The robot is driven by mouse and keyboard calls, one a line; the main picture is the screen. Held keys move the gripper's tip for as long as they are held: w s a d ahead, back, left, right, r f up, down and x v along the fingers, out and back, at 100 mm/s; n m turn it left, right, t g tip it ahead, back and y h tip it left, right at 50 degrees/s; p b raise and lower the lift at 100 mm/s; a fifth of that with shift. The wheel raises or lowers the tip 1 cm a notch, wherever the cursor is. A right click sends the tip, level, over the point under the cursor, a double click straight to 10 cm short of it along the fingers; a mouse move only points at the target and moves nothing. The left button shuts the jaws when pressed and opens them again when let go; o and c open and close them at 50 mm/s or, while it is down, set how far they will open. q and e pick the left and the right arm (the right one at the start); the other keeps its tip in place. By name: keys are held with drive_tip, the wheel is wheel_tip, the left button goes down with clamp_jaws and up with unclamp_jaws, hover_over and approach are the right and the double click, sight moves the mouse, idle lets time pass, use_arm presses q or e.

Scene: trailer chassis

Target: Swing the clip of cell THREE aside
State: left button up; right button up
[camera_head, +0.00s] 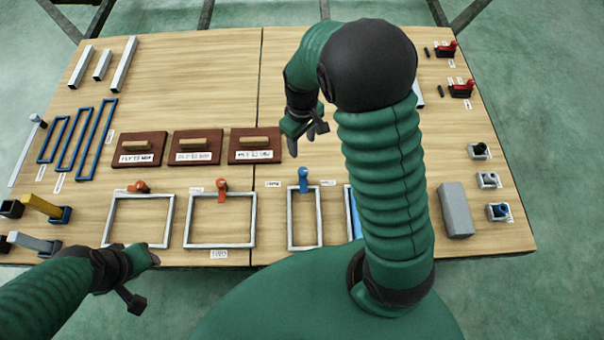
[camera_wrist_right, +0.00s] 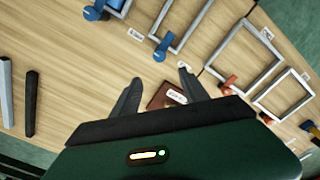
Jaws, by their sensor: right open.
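Grey rectangular cell frames lie along the near edge; their labels are too small to read surely. The third frame from the left (camera_head: 290,218) has a blue clip (camera_head: 303,180) at its far side, also in the right wrist view (camera_wrist_right: 160,48). The two frames to its left carry orange clips (camera_head: 138,187) (camera_head: 221,185). A fourth frame (camera_head: 350,215) is mostly hidden by my right arm. My right gripper (camera_head: 307,135) is open and empty, beyond the blue clip and apart from it. My left gripper (camera_head: 142,279) is near the front left edge; its jaw state is unclear.
Brown blocks with wooden handles (camera_head: 195,147) stand behind the frames. Blue loops (camera_head: 75,140) and grey bars (camera_head: 103,64) lie at the left. A grey block (camera_head: 455,210) and small fittings (camera_head: 488,180) are at the right. The far middle board is clear.

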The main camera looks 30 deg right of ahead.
sight(303, 170)
drive_tip(key=f+b, duration=0.2)
drive_tip(key=f, duration=0.5)
drive_tip(key=f+b, duration=0.3)
drive_tip(key=f, duration=0.4)
drive_tip(key=shift+s+d+f, duration=0.1)
drive_tip(key=shift+d+f, duration=0.1)
drive_tip(key=shift+f, duration=0.15)
drive_tip(key=shift+a+f+b, duration=0.1)
drive_tip(key=shift+f+b, duration=0.2)
drive_tip(key=shift+f, duration=0.25)
clamp_jaws()
